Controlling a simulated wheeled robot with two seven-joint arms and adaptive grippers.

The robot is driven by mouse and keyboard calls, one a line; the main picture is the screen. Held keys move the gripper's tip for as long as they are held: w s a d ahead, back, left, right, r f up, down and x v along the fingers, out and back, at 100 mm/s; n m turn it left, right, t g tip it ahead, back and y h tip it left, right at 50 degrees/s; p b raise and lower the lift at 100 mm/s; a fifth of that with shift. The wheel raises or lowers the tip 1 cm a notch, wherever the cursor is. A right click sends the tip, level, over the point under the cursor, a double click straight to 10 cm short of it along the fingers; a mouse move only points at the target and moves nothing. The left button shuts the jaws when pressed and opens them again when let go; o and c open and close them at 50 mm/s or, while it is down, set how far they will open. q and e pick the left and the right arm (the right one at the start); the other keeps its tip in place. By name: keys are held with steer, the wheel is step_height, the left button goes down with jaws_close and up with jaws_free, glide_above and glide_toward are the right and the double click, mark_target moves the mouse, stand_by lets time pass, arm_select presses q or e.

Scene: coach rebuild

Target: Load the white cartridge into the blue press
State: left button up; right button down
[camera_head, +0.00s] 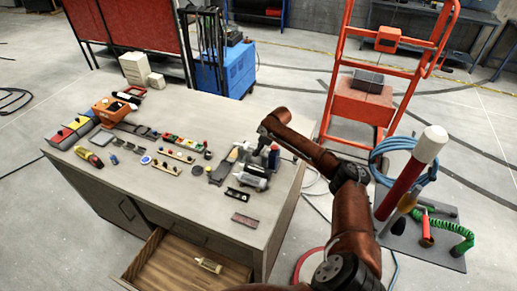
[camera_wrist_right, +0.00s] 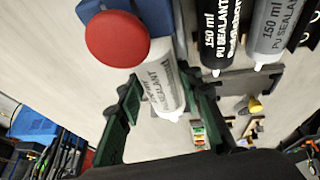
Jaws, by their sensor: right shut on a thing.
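In the right wrist view a white cartridge (camera_wrist_right: 160,78) with dark sealant lettering lies between the two dark green fingers of my right gripper (camera_wrist_right: 162,108), which is shut on it. Its nozzle points toward the camera. A blue body with a round red knob (camera_wrist_right: 118,38), seemingly the blue press (camera_wrist_right: 100,8), stands right against the cartridge's upper left and hides part of it; I cannot tell whether they touch. My left gripper is not in view.
A black cartridge (camera_wrist_right: 217,35) and a grey cartridge (camera_wrist_right: 272,30) lie close to the right of the gripper. A dark holder (camera_head: 237,194) and a flat block (camera_head: 244,220) lie nearer the table's front. An open drawer (camera_head: 165,262) holds a pale bottle (camera_head: 208,265).

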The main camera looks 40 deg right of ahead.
steer(key=shift+s+a+f, duration=0.1)
steer(key=shift+f, duration=0.15)
stand_by(0.4)
steer(key=c, duration=1.3)
jaws_free()
steer(key=shift+r, duration=0.1)
steer(key=shift+o, duration=0.2)
steer(key=o, duration=0.4)
steer(key=shift+r+p, duration=3)
steer(key=shift+p, duration=0.65)
